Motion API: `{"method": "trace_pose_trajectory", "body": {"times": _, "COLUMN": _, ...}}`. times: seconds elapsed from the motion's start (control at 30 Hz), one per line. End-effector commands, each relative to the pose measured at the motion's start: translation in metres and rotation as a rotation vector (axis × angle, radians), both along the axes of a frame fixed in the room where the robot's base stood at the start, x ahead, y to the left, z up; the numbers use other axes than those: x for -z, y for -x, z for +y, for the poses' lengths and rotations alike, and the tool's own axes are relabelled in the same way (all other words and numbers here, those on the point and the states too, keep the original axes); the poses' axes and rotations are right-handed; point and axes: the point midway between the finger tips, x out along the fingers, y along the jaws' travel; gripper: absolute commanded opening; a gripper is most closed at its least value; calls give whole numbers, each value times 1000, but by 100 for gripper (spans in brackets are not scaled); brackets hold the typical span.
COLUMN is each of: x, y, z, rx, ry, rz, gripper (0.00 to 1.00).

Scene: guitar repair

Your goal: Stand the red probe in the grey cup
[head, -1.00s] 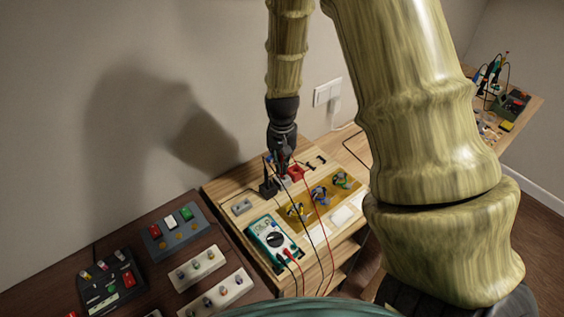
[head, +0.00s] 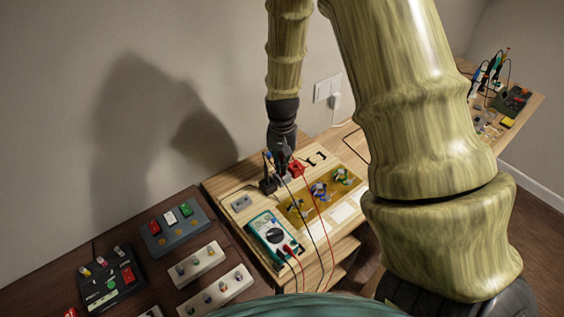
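My gripper (head: 283,164) points down over the back of the light wooden bench, at a group of small cups. The grey cup (head: 285,179) is just below its fingertips, between a black cup (head: 267,185) and a red cup (head: 296,169). The red probe cannot be made out clearly at this size; its red lead (head: 314,200) arcs from the multimeter (head: 272,237) up to the area of the fingertips and cups. The fingers are small and dark, so their opening and any hold are unclear.
A yellow-brown mat (head: 305,207) with several small parts lies in front of the cups. A black lead (head: 310,235) also loops across the bench. A small grey block (head: 241,203) lies at the left. A dark table (head: 150,270) with switch boxes stands further left.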

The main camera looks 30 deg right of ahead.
Motion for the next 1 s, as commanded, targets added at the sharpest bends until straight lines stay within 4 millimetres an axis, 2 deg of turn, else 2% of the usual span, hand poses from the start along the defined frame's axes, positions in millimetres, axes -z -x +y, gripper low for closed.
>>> {"method": "trace_pose_trajectory", "body": {"times": 0.57, "x": 6, "y": 0, "z": 0, "rx": 0, "ry": 0, "rz": 0, "gripper": 0}}
{"method": "trace_pose_trajectory", "body": {"times": 0.6, "x": 6, "y": 0, "z": 0, "rx": 0, "ry": 0, "rz": 0, "gripper": 8}}
{"method": "trace_pose_trajectory", "body": {"times": 0.73, "x": 6, "y": 0, "z": 0, "rx": 0, "ry": 0, "rz": 0, "gripper": 30}}
{"method": "trace_pose_trajectory", "body": {"times": 0.97, "x": 6, "y": 0, "z": 0, "rx": 0, "ry": 0, "rz": 0, "gripper": 30}}
{"method": "trace_pose_trajectory", "body": {"times": 1.0, "x": 6, "y": 0, "z": 0, "rx": 0, "ry": 0, "rz": 0, "gripper": 38}}
